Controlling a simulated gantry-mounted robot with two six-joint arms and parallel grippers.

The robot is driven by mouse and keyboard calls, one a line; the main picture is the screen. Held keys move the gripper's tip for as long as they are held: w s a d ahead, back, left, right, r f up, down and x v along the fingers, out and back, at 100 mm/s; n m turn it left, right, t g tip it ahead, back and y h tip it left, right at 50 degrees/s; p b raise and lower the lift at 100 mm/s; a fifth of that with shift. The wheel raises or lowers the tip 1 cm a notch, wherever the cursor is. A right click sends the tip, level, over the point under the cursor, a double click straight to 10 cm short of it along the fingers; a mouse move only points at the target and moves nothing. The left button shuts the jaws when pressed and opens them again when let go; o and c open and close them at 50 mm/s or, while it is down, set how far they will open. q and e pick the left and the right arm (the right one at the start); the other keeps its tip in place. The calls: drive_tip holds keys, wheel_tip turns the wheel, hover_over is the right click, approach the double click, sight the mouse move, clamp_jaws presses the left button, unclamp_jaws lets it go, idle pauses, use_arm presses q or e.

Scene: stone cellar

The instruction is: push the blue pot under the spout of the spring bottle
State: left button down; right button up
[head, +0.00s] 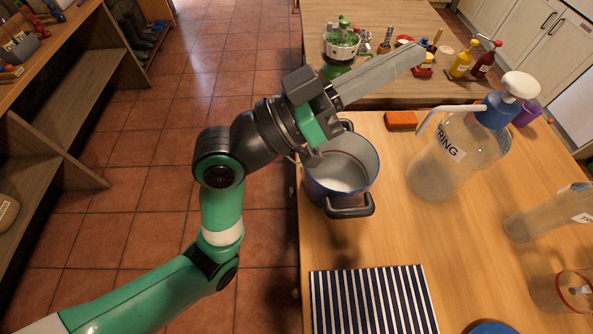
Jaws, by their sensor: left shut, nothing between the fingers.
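The blue pot (325,187) stands upright near the left edge of the wooden table, with dark handles at its front and back. The spring bottle (450,160) is to its right, a clear bottle with a blue collar and a white pump top. Its thin white spout (424,122) points left and down, and the pot is left of the spout tip, not below it. My left gripper (420,50) is shut and empty, reaching over the pot's far side and pointing to the upper right. My right gripper is not in view.
An orange sponge (401,120) lies behind the pot. A striped cloth (372,300) lies in front. More clear bottles (545,215) stand at the right, and a purple cup (527,114) behind the spring bottle. The table between pot and bottle is clear.

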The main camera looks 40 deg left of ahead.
use_arm(q)
drive_tip(key=w+a+f+n+g, duration=0.2)
drive_tip(key=a+f+n, duration=0.2)
drive_tip(key=f, duration=0.9)
drive_tip(key=s+a+f+n+y+p, duration=0.1)
drive_tip(key=s+a+f+n+y, duration=0.2)
drive_tip(key=s+a+f+n, duration=0.5)
drive_tip(key=s+a+f+n+t+y, duration=0.1)
drive_tip(key=a+f+n+y, duration=0.2)
drive_tip(key=f, duration=0.8)
drive_tip(key=s+a+f+n+y+p, duration=0.1)
drive_tip(key=s+a+f+n+y, duration=0.2)
drive_tip(key=s+a+f+n, duration=0.5)
drive_tip(key=w+d+m+b, duration=0.1)
drive_tip(key=w+d, duration=0.2)
drive_tip(key=w, duration=0.5)
drive_tip(key=w+d+f+m+b, duration=0.1)
drive_tip(key=w+d, duration=0.3)
drive_tip(key=w, duration=0.4)
drive_tip(key=shift+d+f+m, duration=0.2)
drive_tip(key=shift+m, duration=0.1)
drive_tip(key=shift+s, duration=0.1)
